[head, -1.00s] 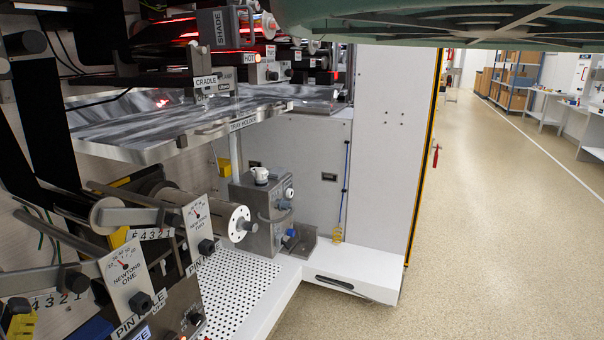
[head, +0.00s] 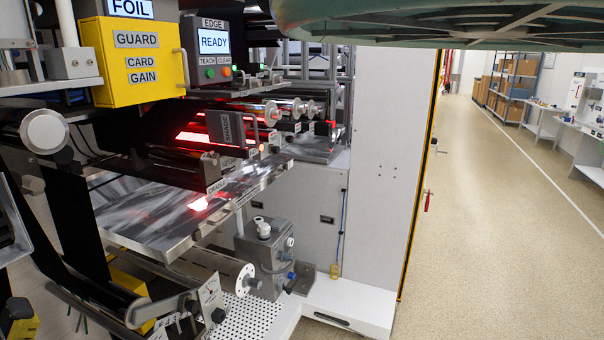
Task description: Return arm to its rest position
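My gripper is not in the head view, so its state and what it may hold are hidden. A large pale green rounded part with dark ribs beneath crosses the top right of the view; I cannot tell whether it belongs to my arm. The electrode web machine fills the left half. Its yellow guard box (head: 137,60) is marked FOIL, GUARD and CARD GAIN. An edge unit (head: 213,50) with a READY screen stands beside it. Below are a shiny metal tray (head: 160,215) and a roller (head: 222,270).
A white cabinet panel (head: 385,150) bounds the machine on the right. A white base ledge (head: 350,305) juts out low at its foot. Right of it the beige floor (head: 490,220) is open, with shelves of boxes (head: 515,80) and white benches (head: 540,120) farther back.

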